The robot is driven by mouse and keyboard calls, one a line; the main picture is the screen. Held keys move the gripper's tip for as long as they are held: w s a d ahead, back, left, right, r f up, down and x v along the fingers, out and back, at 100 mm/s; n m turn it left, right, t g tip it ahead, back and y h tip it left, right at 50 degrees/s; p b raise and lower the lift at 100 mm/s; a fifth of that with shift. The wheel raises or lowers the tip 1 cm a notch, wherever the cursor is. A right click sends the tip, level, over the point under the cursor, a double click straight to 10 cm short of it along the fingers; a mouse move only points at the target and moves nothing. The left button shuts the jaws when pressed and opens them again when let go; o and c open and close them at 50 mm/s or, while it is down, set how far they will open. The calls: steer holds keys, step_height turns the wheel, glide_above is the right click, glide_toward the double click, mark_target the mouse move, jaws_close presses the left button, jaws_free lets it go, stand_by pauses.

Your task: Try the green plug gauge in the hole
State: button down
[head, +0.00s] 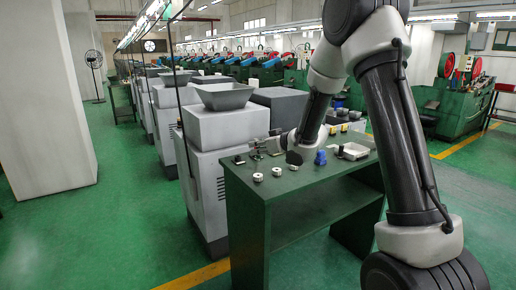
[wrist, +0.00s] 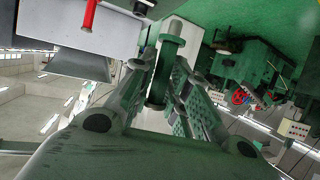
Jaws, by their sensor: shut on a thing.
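My gripper (wrist: 160,95) is shut on the green plug gauge (wrist: 171,52), which stands between the fingers in the wrist view. In the head view my gripper (head: 264,146) is small, over the far left part of the green bench (head: 247,200). The gauge is too small to make out there. Several small round metal parts, one of them at the front left (head: 257,177), stand on the bench. I cannot tell which of them has the hole. The gauge shows no contact with any part.
A blue object (head: 320,157) and a white tray (head: 352,153) are on the bench's right part. A grey machine with a hopper (head: 224,97) stands close behind the bench. A red rod (wrist: 90,15) shows at the wrist view's top. The green floor at left is clear.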

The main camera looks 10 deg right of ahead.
mark_target(258, 158)
steer(key=shift+f, duration=2.55)
steer(key=shift+f, duration=0.55)
steer(key=shift+r, duration=0.1)
steer(key=shift+r, duration=1.55)
steer(key=shift+r, duration=1.55)
steer(key=shift+f, duration=0.15)
steer(key=shift+f, duration=2.5)
